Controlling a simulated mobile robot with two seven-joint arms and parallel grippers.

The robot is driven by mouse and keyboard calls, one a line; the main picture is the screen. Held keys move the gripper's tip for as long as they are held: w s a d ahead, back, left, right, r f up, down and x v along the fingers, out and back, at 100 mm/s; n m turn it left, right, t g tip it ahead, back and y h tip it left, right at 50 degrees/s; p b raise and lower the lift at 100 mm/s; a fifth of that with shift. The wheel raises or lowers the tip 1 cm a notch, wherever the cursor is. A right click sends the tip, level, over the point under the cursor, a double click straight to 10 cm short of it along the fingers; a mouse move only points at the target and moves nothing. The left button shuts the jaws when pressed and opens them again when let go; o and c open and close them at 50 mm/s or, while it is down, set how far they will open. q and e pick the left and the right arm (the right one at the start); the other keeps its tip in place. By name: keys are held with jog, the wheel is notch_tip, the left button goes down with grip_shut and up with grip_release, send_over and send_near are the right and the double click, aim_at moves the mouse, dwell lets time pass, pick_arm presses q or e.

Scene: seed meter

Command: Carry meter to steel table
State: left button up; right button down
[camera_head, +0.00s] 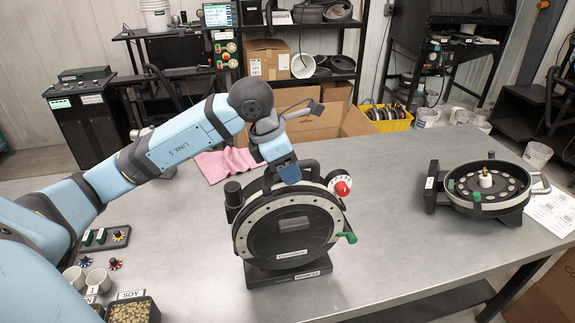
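A round black seed meter (291,238) with a pale dotted ring stands upright on a black base at the centre of the steel table (395,260). It has a dark handle on top, a red knob at its upper right and a green lever at its right. My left gripper (289,176) points down at the top of the meter, over the handle. Its fingertips are largely hidden, so I cannot tell whether they are closed around the handle. My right gripper is out of view.
An opened meter (485,184) lies on the table at right, beside a printed sheet (553,211). A pink cloth (222,163) lies near the back edge. White cups (98,279) and a seed tray (130,310) are at front left. Table between the meters is clear.

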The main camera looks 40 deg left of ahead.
pick_arm(q)
jog(key=shift+r, duration=0.15)
jog(key=shift+a+r, duration=0.15)
jog(key=shift+r, duration=0.2)
jog(key=b+v, duration=0.1)
jog(key=v, duration=0.8)
jog(key=shift+s+r, duration=0.15)
jog(key=shift+r, duration=0.15)
jog(key=shift+s+a+r, duration=0.2)
jog(key=shift+s+r, duration=0.05)
jog(key=shift+r, duration=0.4)
